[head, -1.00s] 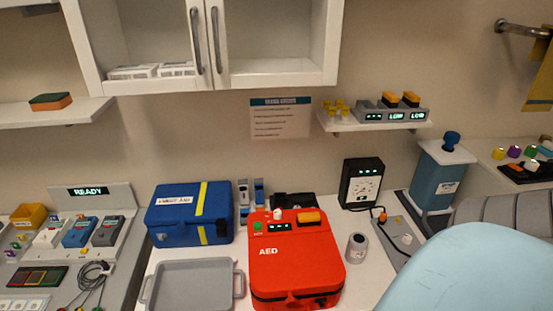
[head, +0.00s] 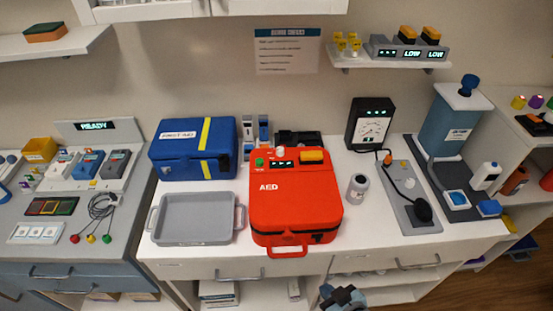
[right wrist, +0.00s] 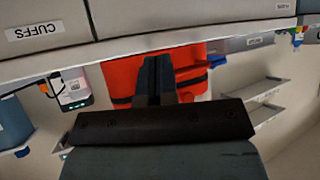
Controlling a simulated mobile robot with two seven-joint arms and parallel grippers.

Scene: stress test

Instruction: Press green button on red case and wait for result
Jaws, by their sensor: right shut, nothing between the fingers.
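The red case (head: 296,210), marked AED, lies on the white counter in the head view. Its green button (head: 259,161) is at the upper left of its top face, beside a small dark display (head: 284,164) with green marks too small to read. A yellow-orange block (head: 312,155) sits to the right of the display. My right gripper (head: 343,298) is low at the bottom edge, in front of the counter and well away from the button. In the right wrist view its fingers (right wrist: 155,75) are together and empty, before a red body with dark bands. My left gripper is not visible.
A grey tray (head: 195,239) and blue first-aid box (head: 178,166) stand left of the case. A small grey-white jar (head: 357,187) and a black gauge box (head: 369,125) stand to its right. The counter's front edge lies between my right gripper and the case.

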